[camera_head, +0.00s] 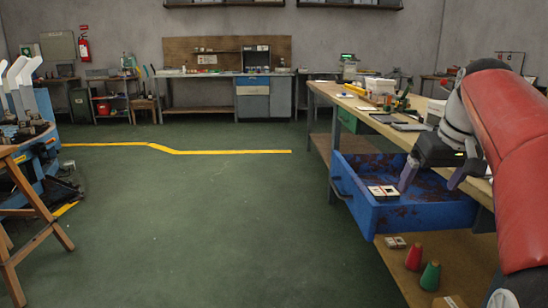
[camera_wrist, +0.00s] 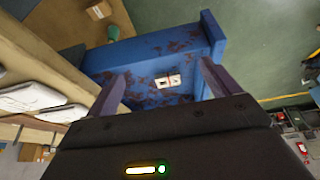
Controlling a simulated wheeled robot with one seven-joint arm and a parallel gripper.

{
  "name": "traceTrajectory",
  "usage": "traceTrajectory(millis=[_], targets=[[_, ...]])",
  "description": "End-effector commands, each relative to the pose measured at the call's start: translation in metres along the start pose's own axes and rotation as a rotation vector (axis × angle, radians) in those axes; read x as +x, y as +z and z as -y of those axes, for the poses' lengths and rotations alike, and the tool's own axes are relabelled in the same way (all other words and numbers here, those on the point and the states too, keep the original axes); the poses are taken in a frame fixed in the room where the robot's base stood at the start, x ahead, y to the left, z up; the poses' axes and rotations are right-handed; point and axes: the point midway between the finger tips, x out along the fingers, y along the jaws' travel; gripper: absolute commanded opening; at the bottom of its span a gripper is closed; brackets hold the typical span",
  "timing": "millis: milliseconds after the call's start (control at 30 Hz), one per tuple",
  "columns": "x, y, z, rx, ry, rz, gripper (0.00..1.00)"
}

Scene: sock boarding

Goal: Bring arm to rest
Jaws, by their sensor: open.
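My gripper (camera_head: 432,176) is at the right in the head view, above the open blue drawer of the workbench. Its two fingers are spread and nothing shows between them. In the wrist view my gripper (camera_wrist: 163,85) points down into the drawer. The blue drawer (camera_head: 420,215) is pulled out and has rusty, worn patches. A small white packet with a red and dark band (camera_head: 383,191) lies flat on the drawer floor, apart from the fingers. The packet also shows in the wrist view (camera_wrist: 168,82), beyond the fingertips.
The wooden workbench (camera_head: 345,101) carries boxes, tablets and tools. Below the drawer, a shelf (camera_head: 450,262) holds a red cone (camera_head: 414,257), a green cone (camera_head: 430,276) and another small packet (camera_head: 396,242). A wooden trestle (camera_head: 35,210) stands at the left. The green floor (camera_head: 210,220) between is clear.

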Motion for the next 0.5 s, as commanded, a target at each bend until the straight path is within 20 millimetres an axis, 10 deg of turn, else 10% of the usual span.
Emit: traceTrajectory(millis=[500], targets=[[-0.002,0.036,0.050,0.011,0.017,-0.010,0.88]])
